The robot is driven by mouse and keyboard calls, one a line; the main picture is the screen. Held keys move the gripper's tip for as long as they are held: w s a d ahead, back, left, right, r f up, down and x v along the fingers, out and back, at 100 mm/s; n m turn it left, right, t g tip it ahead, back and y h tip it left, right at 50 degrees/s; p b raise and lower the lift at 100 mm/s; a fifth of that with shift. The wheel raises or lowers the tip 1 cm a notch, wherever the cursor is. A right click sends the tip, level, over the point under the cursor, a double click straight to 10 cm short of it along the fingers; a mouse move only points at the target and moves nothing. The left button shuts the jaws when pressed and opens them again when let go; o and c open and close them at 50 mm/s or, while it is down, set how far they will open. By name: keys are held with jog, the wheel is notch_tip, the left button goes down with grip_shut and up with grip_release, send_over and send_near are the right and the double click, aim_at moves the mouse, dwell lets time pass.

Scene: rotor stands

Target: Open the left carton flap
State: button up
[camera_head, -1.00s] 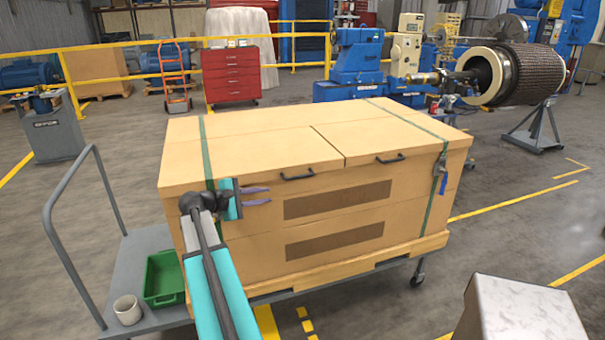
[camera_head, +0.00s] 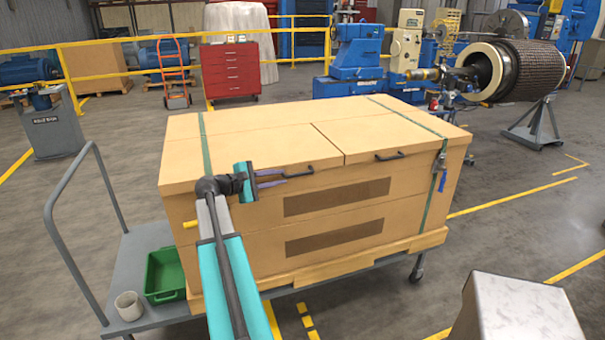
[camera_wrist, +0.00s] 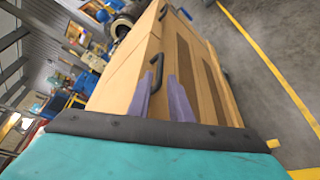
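A large tan carton (camera_head: 235,230) stands on a grey cart, with two closed top flaps. The left carton flap (camera_head: 262,148) has a black handle (camera_head: 297,173) on its front edge; the right flap (camera_head: 385,136) has another handle. My gripper (camera_head: 285,178) is at the carton's front, its purple fingers pointing right at the left handle. Whether a fingertip touches the handle I cannot tell.
Green straps (camera_head: 205,150) run over the carton's left and right ends. A green bin (camera_head: 163,275) and a white cup (camera_head: 128,306) sit on the cart's left deck (camera_head: 125,268). A grey metal block (camera_head: 515,308) is at the lower right.

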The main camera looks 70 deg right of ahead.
aim_at(298, 174)
jog(key=p+x, duration=0.3)
jog(key=x, duration=0.8)
jog(key=shift+d, duration=0.1)
jog(key=shift+c, duration=0.5)
grip_shut()
jog(key=shift+d, duration=0.1)
